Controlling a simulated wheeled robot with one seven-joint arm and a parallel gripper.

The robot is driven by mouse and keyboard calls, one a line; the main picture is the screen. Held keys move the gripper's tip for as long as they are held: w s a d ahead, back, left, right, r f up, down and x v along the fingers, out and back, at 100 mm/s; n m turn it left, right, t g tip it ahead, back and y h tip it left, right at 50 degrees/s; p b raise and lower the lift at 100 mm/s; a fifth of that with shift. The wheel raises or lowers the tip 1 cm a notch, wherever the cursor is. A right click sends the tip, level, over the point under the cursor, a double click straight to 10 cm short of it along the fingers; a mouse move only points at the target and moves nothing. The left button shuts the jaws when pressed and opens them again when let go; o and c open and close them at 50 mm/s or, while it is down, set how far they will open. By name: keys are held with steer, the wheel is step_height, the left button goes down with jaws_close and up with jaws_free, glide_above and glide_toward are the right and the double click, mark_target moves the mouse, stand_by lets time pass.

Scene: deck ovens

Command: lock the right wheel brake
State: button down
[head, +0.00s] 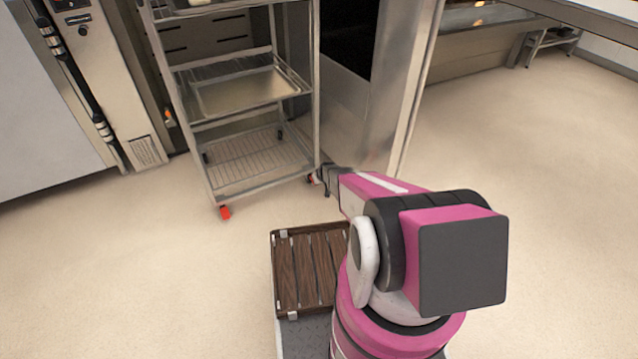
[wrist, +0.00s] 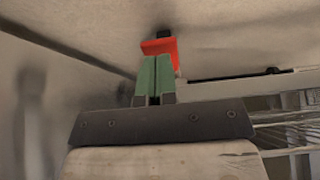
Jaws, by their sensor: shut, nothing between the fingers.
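The wheeled metal rack (head: 199,160) stands at the left of the head view. Its right wheel brake (head: 311,180) is a small red pedal at the near right corner, mostly hidden by my gripper (head: 321,178). The red pedal (wrist: 160,49) shows larger in the wrist view, just past my fingertips, with a dark part behind it. My gripper (wrist: 153,80) has green fingers pressed together, with nothing between them. The tips overlap the pedal's lower edge in the picture; I cannot tell whether they touch. The left wheel brake (head: 225,212) is another red pedal at the near left corner.
A metal tray (head: 246,92) lies on the rack's middle shelf, with a wire shelf (head: 252,160) below. An oven (head: 95,75) stands at left, and a steel upright (head: 402,85) rises right of the rack. The floor (head: 530,190) at right is clear.

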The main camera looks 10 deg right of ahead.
steer(key=v, duration=1.3)
steer(key=shift+r, duration=0.25)
steer(key=s+a+r+m+g+h, duration=0.1)
steer(key=s+r+m+g, duration=0.2)
steer(key=s+r, duration=2.6)
step_height(320, 180, up, 3)
steer(key=g, duration=0.2)
steer(key=shift+s+a+r+m+g+h, duration=0.25)
steer(key=shift+s+a+m+g+h, duration=0.05)
steer(key=shift+s+a+h, duration=0.1)
